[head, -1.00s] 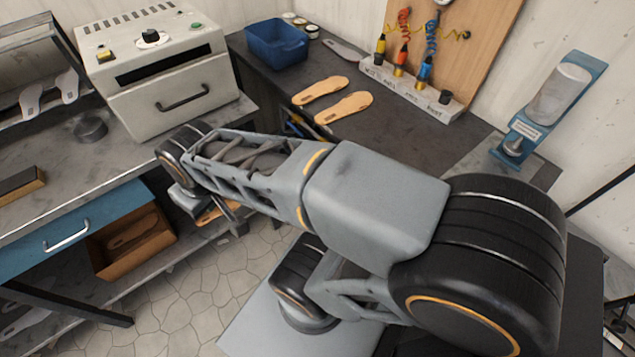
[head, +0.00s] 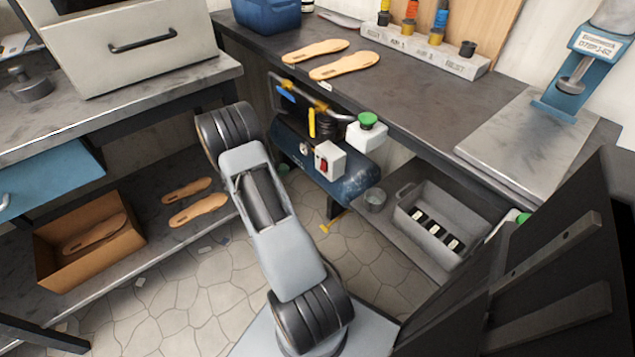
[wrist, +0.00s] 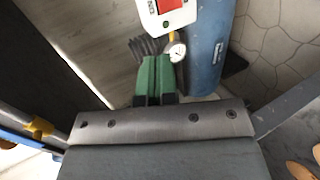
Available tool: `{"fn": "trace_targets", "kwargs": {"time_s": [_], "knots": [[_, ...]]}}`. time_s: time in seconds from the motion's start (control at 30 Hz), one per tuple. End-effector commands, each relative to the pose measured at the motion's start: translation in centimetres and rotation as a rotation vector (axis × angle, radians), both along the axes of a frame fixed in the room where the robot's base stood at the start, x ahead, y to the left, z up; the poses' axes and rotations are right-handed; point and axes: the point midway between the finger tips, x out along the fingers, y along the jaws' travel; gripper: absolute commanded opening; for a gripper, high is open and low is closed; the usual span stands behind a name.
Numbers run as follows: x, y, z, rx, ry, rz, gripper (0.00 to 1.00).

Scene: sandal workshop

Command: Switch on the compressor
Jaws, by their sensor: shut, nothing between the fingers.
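In the wrist view the switch box's red part (wrist: 170,5) is at the top edge, above the gauge (wrist: 177,50) and beside the blue tank (wrist: 207,45). My gripper's green fingers (wrist: 155,72) are together and empty, just below-left of the gauge. The head view does not clearly show my gripper.
A white box with a green knob (head: 367,122) rises at the compressor's right. A grey crate (head: 405,215) stands on the low shelf. A cardboard box (head: 130,252) and sandal soles lie on the left shelf.

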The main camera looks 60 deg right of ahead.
Motion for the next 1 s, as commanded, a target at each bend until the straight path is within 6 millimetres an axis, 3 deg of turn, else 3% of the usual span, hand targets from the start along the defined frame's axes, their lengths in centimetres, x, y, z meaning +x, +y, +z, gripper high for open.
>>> {"fn": "trace_targets", "kwargs": {"time_s": [0.03, 0.2, 0.73, 1.0], "knots": [[-0.2, -0.8, -2.6, -0.019, 0.010, 0.006, 0.00], [-0.2, -2.3, -5.6, -0.063, 0.016, 0.027, 0.00], [-0.4, -2.9, -6.2, -0.073, 0.017, 0.034, 0.00], [-1.5, -6.1, -7.7, -0.073, 0.017, 0.030, 0.00]]}}
